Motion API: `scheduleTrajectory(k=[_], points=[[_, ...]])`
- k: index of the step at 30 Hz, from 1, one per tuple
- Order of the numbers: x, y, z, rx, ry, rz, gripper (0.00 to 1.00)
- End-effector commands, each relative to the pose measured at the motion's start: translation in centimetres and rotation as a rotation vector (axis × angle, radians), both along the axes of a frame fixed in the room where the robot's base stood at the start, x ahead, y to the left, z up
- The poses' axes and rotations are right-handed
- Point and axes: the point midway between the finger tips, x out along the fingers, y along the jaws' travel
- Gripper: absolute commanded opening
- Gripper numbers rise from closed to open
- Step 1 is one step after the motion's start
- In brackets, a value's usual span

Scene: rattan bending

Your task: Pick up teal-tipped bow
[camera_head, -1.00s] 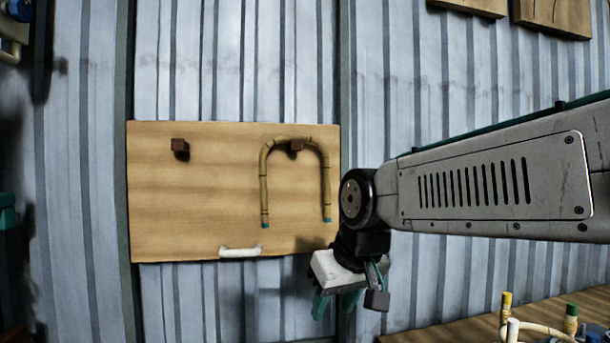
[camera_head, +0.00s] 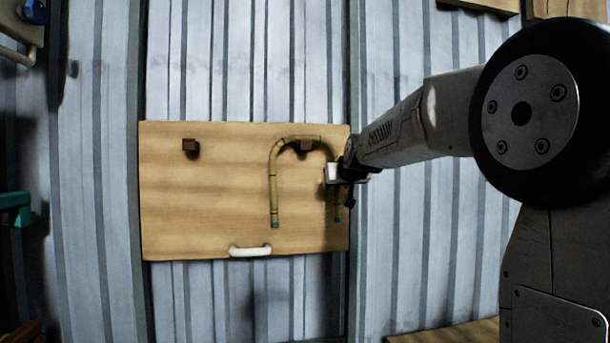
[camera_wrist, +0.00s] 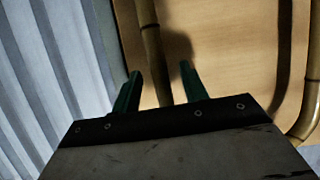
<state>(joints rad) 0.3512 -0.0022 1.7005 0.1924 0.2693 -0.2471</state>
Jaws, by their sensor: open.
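The teal-tipped bow (camera_head: 274,190) is a tan, jointed inverted U hanging over a dark peg (camera_head: 306,146) on a wooden board. Its two ends point down and have teal tips. My gripper (camera_head: 334,174) is at the bow's right leg and hides part of it; the right tip shows below. In the wrist view, my gripper (camera_wrist: 160,72) has its two green fingers apart, with one leg of the bow (camera_wrist: 151,45) running between them. I cannot tell whether either finger touches it. The other leg and part of the bend (camera_wrist: 306,118) show at the right edge.
The wooden board (camera_head: 180,215) is on a corrugated metal wall (camera_head: 240,60). A bare dark peg (camera_head: 190,146) is at its left, and a white handle (camera_head: 250,251) at its lower edge. A wooden surface (camera_head: 450,333) lies at the lower right.

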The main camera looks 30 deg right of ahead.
Motion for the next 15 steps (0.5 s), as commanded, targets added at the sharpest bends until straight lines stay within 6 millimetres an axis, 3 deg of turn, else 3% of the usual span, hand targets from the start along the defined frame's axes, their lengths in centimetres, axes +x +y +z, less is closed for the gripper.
scheduleTrajectory(k=[4, 11, 15], points=[[1.27, -0.36, -0.57, 0.000, 0.000, 0.000, 0.44], [1.38, -0.40, -0.58, 0.000, -0.001, 0.000, 0.44], [1.37, -0.40, -0.59, 0.000, -0.001, 0.000, 0.07]])
